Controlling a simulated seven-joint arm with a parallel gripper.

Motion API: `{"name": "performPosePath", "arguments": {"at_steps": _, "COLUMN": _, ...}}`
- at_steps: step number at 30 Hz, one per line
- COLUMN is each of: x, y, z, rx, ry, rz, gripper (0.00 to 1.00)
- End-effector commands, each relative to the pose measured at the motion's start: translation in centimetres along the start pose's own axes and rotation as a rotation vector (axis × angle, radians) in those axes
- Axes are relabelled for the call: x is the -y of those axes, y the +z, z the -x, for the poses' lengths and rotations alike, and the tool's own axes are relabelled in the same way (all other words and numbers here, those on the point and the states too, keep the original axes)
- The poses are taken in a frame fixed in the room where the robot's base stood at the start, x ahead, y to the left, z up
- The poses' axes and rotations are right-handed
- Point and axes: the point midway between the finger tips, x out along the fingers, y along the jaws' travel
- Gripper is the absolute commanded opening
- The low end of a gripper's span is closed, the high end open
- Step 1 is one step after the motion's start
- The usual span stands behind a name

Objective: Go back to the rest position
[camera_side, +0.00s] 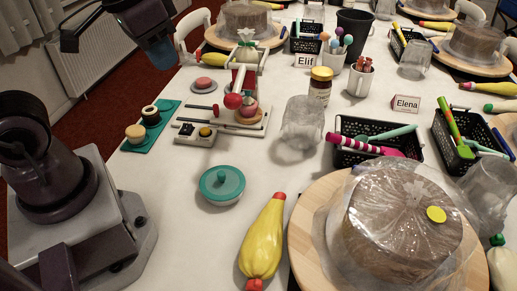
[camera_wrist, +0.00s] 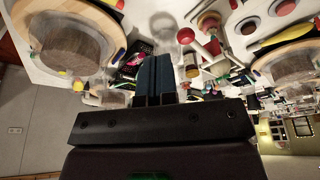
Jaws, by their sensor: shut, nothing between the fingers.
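My gripper (camera_side: 161,52) shows at the upper left of the side view, raised above the far left edge of the table. Its bluish fingers point down and it holds nothing. In the wrist view the two dark blue fingers (camera_wrist: 154,72) stand side by side, shut against each other. The table setting lies beyond them in a tilted wrist view. No object touches the fingers in either view.
Below my gripper, a green tray (camera_side: 139,148) with round pieces lies near the table's left edge. A red-and-white device (camera_side: 236,101) stands right of it. A teal lidded bowl (camera_side: 222,186), a yellow piping bag (camera_side: 262,243) and a wrapped cake (camera_side: 385,230) sit nearer.

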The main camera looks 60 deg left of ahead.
Motion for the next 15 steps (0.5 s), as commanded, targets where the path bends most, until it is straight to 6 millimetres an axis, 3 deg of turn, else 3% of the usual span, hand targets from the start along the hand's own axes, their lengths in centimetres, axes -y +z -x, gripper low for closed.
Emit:
{"name": "performPosePath", "arguments": {"at_steps": 6, "x": -0.7, "y": 2.1, "z": 2.6, "rx": -0.146, "ry": 0.007, "rz": -0.039, "gripper": 0.0}}
{"name": "performPosePath", "arguments": {"at_steps": 15, "x": -0.9, "y": 2.0, "z": 3.5, "rx": -0.19, "ry": 0.011, "rz": -0.048, "gripper": 0.0}}
